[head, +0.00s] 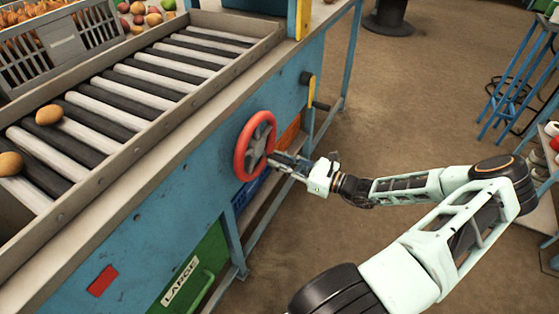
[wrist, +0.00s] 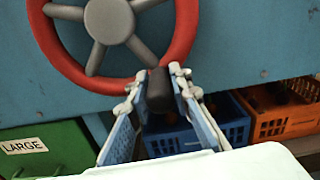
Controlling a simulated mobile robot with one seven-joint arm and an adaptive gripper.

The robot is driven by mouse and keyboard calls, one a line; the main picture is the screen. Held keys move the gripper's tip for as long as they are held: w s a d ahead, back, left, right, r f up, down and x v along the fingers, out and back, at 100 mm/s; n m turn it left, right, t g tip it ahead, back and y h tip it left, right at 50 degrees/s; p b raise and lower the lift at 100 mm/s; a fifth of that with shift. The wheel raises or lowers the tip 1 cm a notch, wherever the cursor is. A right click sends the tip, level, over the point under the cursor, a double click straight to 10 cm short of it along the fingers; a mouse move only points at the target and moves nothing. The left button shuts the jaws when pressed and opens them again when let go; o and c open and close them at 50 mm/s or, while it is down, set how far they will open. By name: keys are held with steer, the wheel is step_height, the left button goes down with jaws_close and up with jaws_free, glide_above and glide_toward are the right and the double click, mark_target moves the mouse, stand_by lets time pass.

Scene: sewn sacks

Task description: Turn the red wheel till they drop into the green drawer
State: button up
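The red wheel (head: 255,145) with grey spokes is on the front of the blue machine. It fills the top of the wrist view (wrist: 184,35), and a dark handle (wrist: 160,92) sticks out from its lower rim. My gripper (head: 277,160) is at the wheel's lower right in the head view. In the wrist view its fingertips (wrist: 159,78) lie on both sides of the handle and seem to press on it. The green drawer (head: 212,252), marked LARGE, is low at the machine's front; it also shows in the wrist view (wrist: 70,142). Its inside is hidden.
Two round potato-like items, one (head: 49,115) and another (head: 9,163), lie on the left of the roller bed (head: 150,85). A blue crate (wrist: 235,120) and an orange crate (wrist: 285,118) stand under the machine. A grey crate (head: 62,45) is behind the rollers.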

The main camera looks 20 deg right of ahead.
jaws_close()
steer(key=shift+s+a, duration=0.1)
steer(key=shift+a, duration=0.05)
